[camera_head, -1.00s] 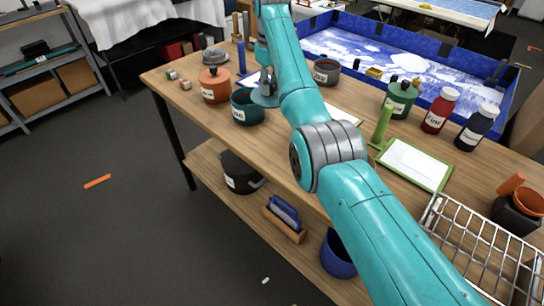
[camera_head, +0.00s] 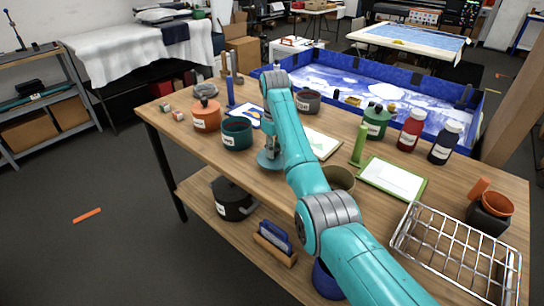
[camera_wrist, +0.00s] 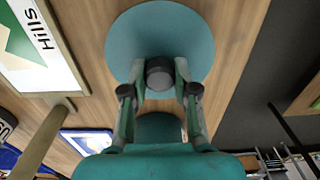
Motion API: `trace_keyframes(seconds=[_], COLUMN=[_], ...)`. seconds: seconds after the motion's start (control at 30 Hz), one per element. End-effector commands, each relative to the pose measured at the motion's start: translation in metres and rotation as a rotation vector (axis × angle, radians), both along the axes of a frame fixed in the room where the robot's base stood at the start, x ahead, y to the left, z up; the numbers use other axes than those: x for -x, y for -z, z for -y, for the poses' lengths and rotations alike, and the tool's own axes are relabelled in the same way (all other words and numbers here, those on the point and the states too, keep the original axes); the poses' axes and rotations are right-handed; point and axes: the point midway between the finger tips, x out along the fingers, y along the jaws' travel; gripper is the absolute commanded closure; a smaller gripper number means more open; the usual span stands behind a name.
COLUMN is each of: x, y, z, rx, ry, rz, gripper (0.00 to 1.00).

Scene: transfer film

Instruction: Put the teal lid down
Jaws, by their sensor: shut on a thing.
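The teal lid (camera_head: 267,161) is a round disc at the front right of the open teal pot (camera_head: 236,134) on the wooden table (camera_head: 195,145). In the wrist view the teal lid (camera_wrist: 160,20) fills the top middle, with a dark grey knob (camera_wrist: 159,74) at its centre. My gripper (camera_wrist: 160,88) is shut on that knob, one finger on each side. In the head view my arm hides most of the gripper. The lid is low over the tabletop, apart from the pot; I cannot tell whether it touches the wood.
An orange pot (camera_head: 206,116) stands left of the teal pot. A grey pot (camera_head: 307,101) stands behind the arm. Bare wood lies in front of the teal pot.

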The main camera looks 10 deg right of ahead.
Motion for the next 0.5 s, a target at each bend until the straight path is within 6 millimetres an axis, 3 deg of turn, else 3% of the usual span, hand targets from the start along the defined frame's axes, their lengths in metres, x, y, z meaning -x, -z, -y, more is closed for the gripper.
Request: trace_keyframes(seconds=[0.2, 0.5], x=[0.003, 0.003], y=[0.028, 0.03], z=[0.006, 0.006], rx=[0.0, 0.0], ry=[0.0, -0.001], rz=[-0.002, -0.002], gripper=[0.95, 0.95])
